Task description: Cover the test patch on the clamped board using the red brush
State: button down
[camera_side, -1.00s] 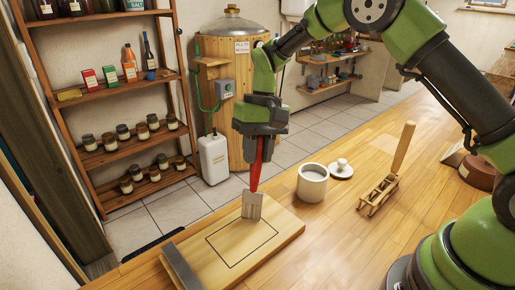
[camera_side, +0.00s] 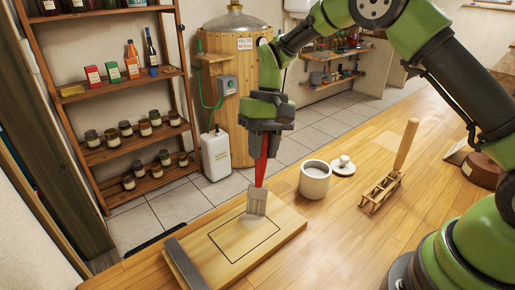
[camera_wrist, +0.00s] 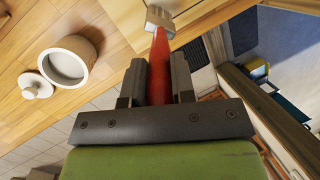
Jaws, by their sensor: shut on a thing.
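My gripper (camera_side: 263,150) is shut on the red handle of the brush (camera_side: 261,171) and holds it nearly upright, bristles down. The pale bristles (camera_side: 257,203) are at the far edge of the test patch (camera_side: 240,244), a dark-outlined rectangle on the wooden board (camera_side: 290,229). They appear to touch the board. A faint pale smear shows beside them, but its extent is unclear. A grey metal bar (camera_side: 186,266) lies across the board's left end. In the wrist view, the red handle (camera_wrist: 160,62) sits between my fingers, with the bristles (camera_wrist: 160,20) beyond.
An open white pot (camera_side: 314,181) with greyish contents stands right of the board, with its lid (camera_side: 343,165) behind it. A wooden frame with an upright handle (camera_side: 381,191) stands further right. Shelves of jars (camera_side: 134,120) stand behind left.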

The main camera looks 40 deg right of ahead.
jog(key=shift+d, duration=0.25)
jog(key=shift+a, duration=1.2)
jog(key=shift+d, duration=1.2)
jog(key=shift+a, duration=1.2)
jog(key=shift+d, duration=0.6)
jog(key=shift+s, duration=0.1)
